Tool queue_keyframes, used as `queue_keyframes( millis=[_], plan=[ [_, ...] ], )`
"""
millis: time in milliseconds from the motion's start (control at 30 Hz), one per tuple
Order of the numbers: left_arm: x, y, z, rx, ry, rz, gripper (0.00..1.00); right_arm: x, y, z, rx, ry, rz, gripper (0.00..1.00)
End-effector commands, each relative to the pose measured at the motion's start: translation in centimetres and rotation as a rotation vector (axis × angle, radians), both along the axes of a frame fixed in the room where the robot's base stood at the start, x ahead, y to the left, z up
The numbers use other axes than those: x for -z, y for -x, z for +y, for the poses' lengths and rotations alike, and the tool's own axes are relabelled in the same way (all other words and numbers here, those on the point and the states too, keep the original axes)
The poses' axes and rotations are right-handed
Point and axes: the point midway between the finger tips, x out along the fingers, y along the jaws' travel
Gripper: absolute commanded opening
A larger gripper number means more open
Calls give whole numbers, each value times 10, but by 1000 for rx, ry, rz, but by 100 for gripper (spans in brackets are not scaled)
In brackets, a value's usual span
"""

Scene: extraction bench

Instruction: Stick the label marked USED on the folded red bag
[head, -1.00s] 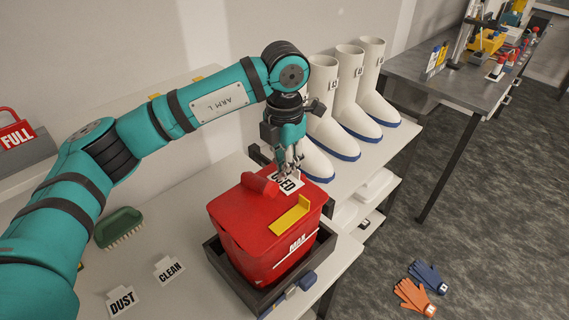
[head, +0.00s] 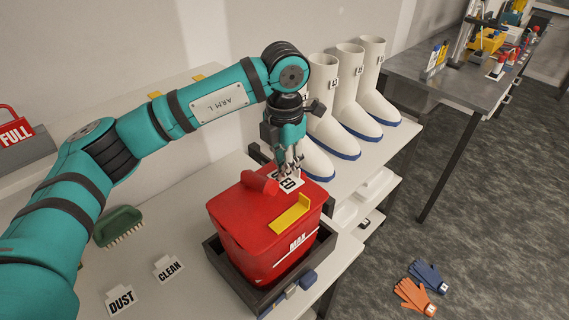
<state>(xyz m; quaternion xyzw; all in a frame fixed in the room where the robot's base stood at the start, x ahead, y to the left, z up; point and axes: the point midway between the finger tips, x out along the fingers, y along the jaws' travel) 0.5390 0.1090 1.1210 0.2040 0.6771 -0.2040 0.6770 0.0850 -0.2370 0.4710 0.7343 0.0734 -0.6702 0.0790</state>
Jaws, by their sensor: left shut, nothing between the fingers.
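The folded red bag (head: 262,240), with MAX printed on its front and a yellow piece on top, sits in a dark tray (head: 221,258) on the bench. The white USED label (head: 291,184) lies on the bag's top near the back. My left gripper (head: 290,175) is shut with nothing between its fingers, its tips right over the label and covering part of its lettering. I cannot tell whether the tips touch it. My right gripper is not in view.
Labels DUST (head: 121,299) and CLEAN (head: 169,269) and a green brush (head: 119,226) lie left of the tray. White boots (head: 340,125) stand on a shelf behind. Gloves (head: 414,295) lie on the floor at right.

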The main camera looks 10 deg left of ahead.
Motion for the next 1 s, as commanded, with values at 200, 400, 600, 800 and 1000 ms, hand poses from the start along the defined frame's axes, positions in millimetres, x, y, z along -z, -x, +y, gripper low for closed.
queue_keyframes(
  millis=[200,400,600,800,1000],
  plan=[
    [4,0,0,0,0,0,0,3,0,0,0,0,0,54],
    [7,0,0,0,0,0,0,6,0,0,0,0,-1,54],
    [10,0,0,0,0,0,0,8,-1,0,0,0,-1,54],
    [12,0,0,0,0,0,0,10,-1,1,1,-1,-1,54],
    [15,0,0,0,0,0,0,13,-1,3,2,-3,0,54]
  ],
)
